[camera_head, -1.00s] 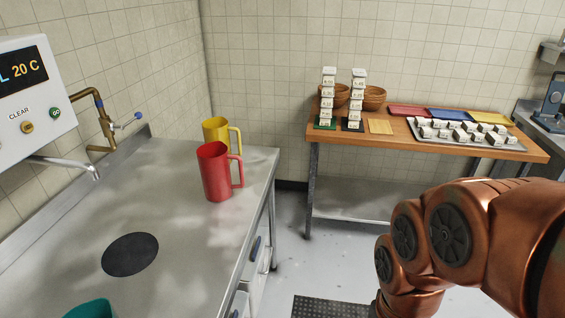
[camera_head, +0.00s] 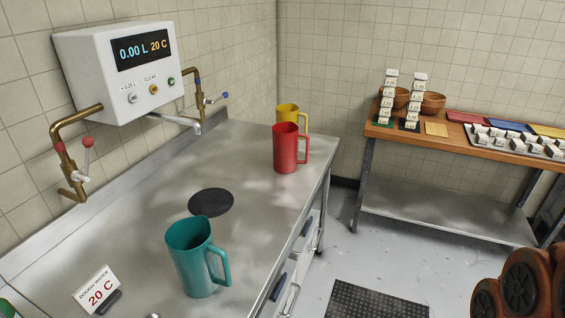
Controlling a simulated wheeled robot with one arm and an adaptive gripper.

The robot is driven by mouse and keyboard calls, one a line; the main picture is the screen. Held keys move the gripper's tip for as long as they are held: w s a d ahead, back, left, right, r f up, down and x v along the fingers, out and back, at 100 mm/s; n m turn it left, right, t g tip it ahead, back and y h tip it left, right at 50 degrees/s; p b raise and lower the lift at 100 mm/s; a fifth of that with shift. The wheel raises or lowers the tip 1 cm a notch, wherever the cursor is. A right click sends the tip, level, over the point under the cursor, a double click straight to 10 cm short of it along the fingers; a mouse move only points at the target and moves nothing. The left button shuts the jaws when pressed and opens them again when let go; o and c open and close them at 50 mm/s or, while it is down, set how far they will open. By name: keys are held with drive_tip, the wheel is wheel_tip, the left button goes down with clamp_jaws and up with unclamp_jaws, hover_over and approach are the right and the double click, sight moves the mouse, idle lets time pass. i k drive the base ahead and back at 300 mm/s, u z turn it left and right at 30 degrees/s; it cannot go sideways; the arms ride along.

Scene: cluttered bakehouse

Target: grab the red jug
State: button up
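The red jug (camera_head: 286,150) stands upright on the steel counter (camera_head: 255,190), near its far right end, with its handle to the right. A yellow jug (camera_head: 288,113) stands just behind it and is partly hidden by it. A teal jug (camera_head: 192,262) stands nearer, at the front of the counter, with its handle to the right. My gripper is out of view. Only part of my copper-coloured arm shows at the lower right corner, well apart from the red jug.
A water meter box (camera_head: 118,70) with brass taps hangs on the left wall above the counter. A black disc (camera_head: 211,202) and a "20 C" sign (camera_head: 97,290) lie on the counter. A wooden-topped table (camera_head: 440,143) with trays and bowls stands right. Floor between is clear except a dark mat (camera_head: 375,301).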

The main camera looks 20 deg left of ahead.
sight(285, 135)
drive_tip(key=z, duration=0.5)
drive_tip(key=k, duration=0.1)
drive_tip(key=u, duration=1.25)
drive_tip(key=i, duration=0.45)
drive_tip(key=u, duration=3.95)
drive_tip(key=k, duration=2.4)
drive_tip(key=z, duration=1.3)
